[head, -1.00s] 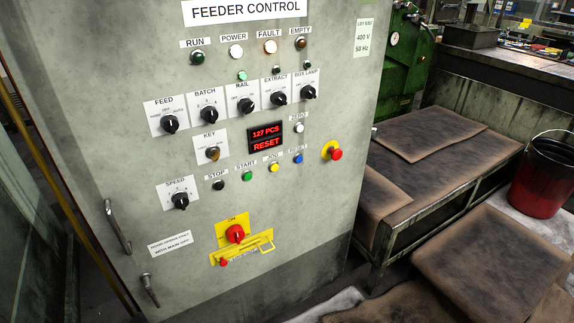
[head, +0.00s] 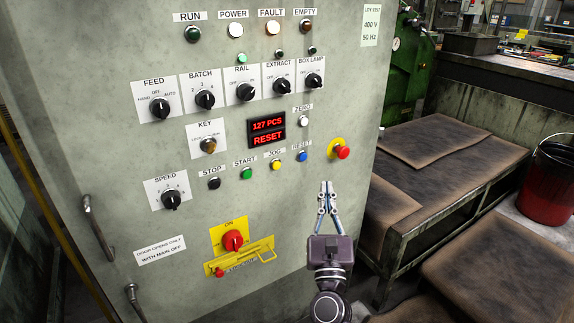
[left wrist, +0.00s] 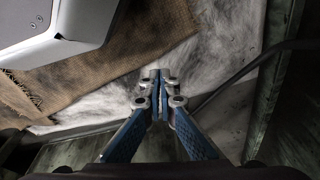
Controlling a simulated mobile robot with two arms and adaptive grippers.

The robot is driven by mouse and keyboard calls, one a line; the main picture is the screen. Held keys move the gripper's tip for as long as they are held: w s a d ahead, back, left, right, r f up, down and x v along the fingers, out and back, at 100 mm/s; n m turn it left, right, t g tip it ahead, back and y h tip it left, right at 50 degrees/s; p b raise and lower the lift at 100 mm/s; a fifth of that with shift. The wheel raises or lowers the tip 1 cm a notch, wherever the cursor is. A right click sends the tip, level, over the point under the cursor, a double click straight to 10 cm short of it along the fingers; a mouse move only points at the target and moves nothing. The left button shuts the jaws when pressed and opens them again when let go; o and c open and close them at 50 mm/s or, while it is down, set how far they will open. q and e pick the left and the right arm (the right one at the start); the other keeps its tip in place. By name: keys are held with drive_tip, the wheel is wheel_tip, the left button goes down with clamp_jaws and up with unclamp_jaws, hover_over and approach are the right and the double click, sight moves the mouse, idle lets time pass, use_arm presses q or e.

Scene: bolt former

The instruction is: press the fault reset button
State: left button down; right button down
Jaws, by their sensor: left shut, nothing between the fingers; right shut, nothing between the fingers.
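The blue reset button (head: 302,156) is on the feeder control panel (head: 130,125), under a small RESET label and right of the yellow JOG button (head: 276,165). The red display (head: 267,131) reads 127 PCS and RESET. My right gripper (head: 326,186) is shut and empty, pointing up in front of the panel's right part, below and a little right of the blue button in the picture. My left gripper (left wrist: 160,77) shows only in the left wrist view, shut and empty above brown and pale sheets on the floor.
A red emergency stop (head: 342,152) on a yellow base sits right of the blue button. The white ZERO button (head: 302,125) is above it. A red main switch (head: 233,240) is lower left. A low bench (head: 440,170) and a bucket (head: 552,185) stand to the right.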

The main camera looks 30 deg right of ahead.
sight(303, 157)
use_arm(q)
drive_tip(key=shift+w+a+r, duration=0.15)
drive_tip(key=shift+w+r, duration=0.05)
drive_tip(key=shift+r, duration=0.1)
use_arm(e)
drive_tip(key=r+m, duration=0.1)
drive_tip(key=r+m+h, duration=0.1)
drive_tip(key=s+d+r+m, duration=0.1)
drive_tip(key=shift+m+h, duration=0.4)
drive_tip(key=shift+w, duration=0.1)
